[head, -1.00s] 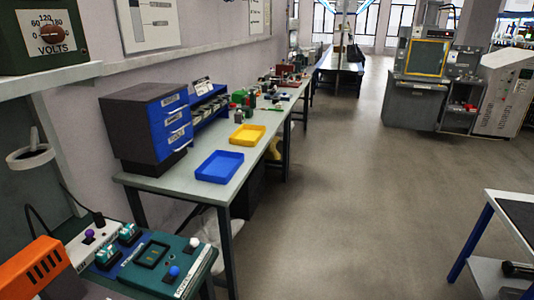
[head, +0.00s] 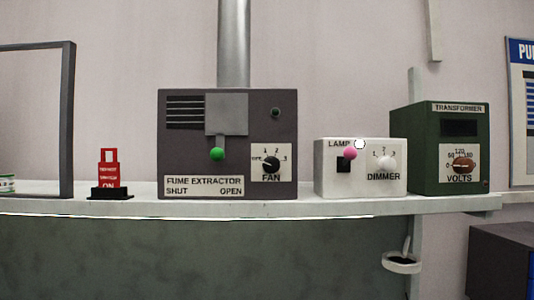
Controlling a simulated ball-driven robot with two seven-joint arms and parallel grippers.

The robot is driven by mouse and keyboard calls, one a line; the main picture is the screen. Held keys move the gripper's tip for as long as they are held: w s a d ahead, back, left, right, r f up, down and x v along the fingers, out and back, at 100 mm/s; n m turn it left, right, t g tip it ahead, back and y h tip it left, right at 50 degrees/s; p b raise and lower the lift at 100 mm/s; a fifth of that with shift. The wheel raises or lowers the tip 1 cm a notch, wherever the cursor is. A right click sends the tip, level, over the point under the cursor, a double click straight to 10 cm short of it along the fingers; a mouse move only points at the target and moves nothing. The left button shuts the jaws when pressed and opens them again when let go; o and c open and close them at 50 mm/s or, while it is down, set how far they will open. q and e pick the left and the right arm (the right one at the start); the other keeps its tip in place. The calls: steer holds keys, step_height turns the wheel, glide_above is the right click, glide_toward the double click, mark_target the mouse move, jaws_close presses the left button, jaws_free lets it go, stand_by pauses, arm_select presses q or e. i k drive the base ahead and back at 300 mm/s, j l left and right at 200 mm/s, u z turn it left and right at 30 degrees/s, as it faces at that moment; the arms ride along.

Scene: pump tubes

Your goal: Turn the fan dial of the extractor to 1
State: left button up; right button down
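The fume extractor (head: 228,145) is a dark grey box on the shelf, with a silver duct rising from its top. A green-knobbed slider (head: 217,154) sits between the SHUT and OPEN labels. Neither of my grippers shows in the head view.
A white lamp dimmer box (head: 360,167) and a green transformer (head: 440,147) stand right of the extractor. A red switch (head: 109,173) on a black base stands left, beside a grey frame (head: 68,120). The shelf (head: 290,209) has a cup holder (head: 401,262) below it.

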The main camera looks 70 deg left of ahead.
mark_target(271, 165)
steer(key=k+j+u, duration=0.1)
steer(key=u, duration=2.3)
